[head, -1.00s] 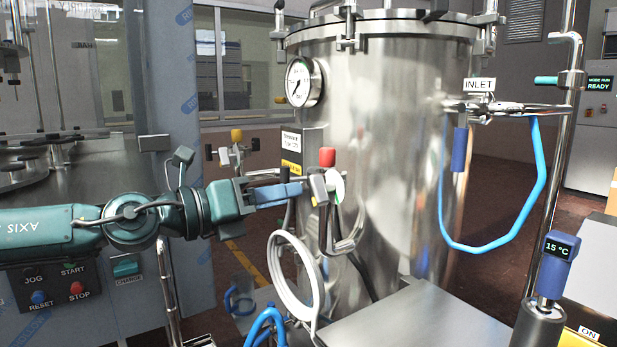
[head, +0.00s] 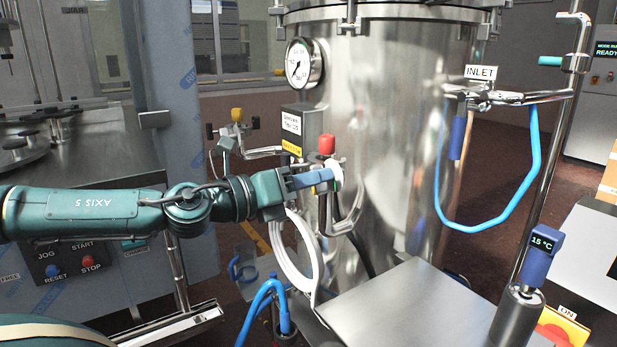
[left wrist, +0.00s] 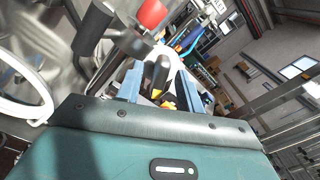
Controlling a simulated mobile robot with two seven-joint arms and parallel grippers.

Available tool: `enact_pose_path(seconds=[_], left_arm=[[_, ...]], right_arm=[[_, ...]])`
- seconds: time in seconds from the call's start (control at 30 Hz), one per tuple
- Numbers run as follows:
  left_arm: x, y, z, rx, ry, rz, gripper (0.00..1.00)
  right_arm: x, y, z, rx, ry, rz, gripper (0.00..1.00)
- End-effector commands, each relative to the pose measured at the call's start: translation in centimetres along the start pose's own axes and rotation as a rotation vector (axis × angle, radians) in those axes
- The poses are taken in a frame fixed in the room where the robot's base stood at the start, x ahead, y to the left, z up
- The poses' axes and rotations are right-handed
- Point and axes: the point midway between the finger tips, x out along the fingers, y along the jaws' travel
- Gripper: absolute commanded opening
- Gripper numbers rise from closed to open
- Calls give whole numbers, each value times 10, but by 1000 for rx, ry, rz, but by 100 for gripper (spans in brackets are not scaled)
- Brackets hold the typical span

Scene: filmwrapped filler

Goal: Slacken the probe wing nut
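My left gripper (head: 322,181) reaches in from the left to a fitting on the side of the steel vessel, just below a red knob (head: 327,144). A white disc (head: 338,177) shows just past the fingertips. In the left wrist view the two blue fingers (left wrist: 160,88) stand apart. A dark rounded piece (left wrist: 158,72) shows between them with small yellow parts below; I cannot tell whether the fingers touch it. The red knob (left wrist: 152,13) is above them. I cannot clearly make out the wing nut, as the fingers cover that spot. My right gripper is not in view.
The steel vessel (head: 385,120) fills the middle, with a gauge (head: 303,64) on it. A white hose loop (head: 292,262) hangs close under the gripper. A yellow-knobbed fitting (head: 237,115) is behind. A steel box top (head: 410,300) is in front. A blue 15 °C display (head: 541,255) stands right.

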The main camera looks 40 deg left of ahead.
Motion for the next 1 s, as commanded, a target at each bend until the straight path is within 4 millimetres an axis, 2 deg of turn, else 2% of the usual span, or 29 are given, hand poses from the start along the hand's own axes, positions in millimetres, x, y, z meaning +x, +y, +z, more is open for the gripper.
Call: enact_pose_path(seconds=[0.03, 0.5, 0.77, 1.0], left_arm=[[0, 0, 0, 0, 0, 0, 36], [0, 0, 0, 0, 1, 0, 0], [0, 0, 0, -11, 1, -1, 0], [0, 1, -1, -99, 1, 0, 0]], right_arm=[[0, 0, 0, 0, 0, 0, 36], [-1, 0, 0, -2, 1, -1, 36], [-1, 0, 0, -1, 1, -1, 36], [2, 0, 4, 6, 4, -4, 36]])
